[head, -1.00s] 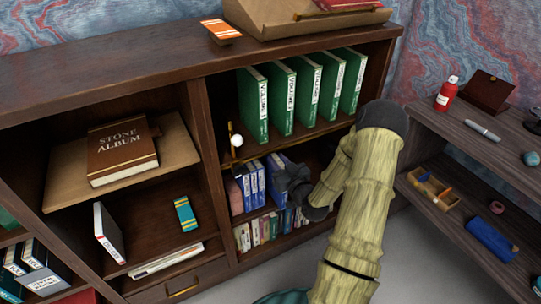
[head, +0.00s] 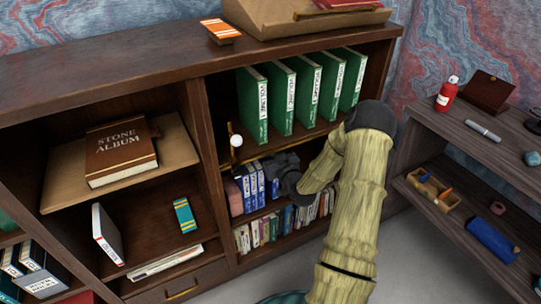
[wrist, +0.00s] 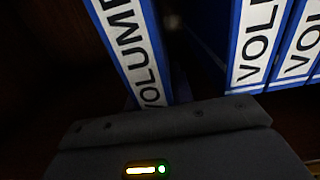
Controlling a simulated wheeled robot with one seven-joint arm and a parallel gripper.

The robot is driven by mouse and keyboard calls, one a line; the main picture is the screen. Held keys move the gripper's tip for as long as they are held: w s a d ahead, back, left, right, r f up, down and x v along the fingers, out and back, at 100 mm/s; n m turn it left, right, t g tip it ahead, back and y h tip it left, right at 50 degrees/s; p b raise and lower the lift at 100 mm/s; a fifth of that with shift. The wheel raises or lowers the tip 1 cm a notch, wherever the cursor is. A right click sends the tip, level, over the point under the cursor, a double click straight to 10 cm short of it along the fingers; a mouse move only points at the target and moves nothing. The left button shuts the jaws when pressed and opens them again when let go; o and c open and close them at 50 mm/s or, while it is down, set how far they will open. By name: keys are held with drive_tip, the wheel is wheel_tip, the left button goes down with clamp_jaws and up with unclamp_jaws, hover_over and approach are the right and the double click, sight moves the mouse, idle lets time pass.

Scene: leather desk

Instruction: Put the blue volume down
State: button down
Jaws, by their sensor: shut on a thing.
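In the wrist view a blue volume (wrist: 137,50) with a white lettered spine stands close in front of my gripper, leaning in the picture. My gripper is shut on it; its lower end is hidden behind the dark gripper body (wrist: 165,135). In the head view my gripper (head: 284,176) is inside the lower right shelf bay, just right of a row of blue volumes (head: 251,186). Other blue volumes (wrist: 252,45) stand to the right in the wrist view, with a dark gap between. The fingertips are hard to make out.
Green volumes (head: 252,105) stand on the shelf above. Small books (head: 262,232) fill the shelf below. A side desk (head: 480,140) stands at right.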

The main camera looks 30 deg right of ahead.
drive_tip(key=shift+f, duration=0.7)
drive_tip(key=shift+a+f+b, duration=0.1)
drive_tip(key=shift+f+b, duration=0.1)
drive_tip(key=shift+b, duration=0.25)
drive_tip(key=c, duration=1.2)
unclamp_jaws()
drive_tip(key=shift+r, duration=0.1)
drive_tip(key=s+p, duration=0.2)
drive_tip(key=s, duration=1)
drive_tip(key=shift+d, duration=0.3)
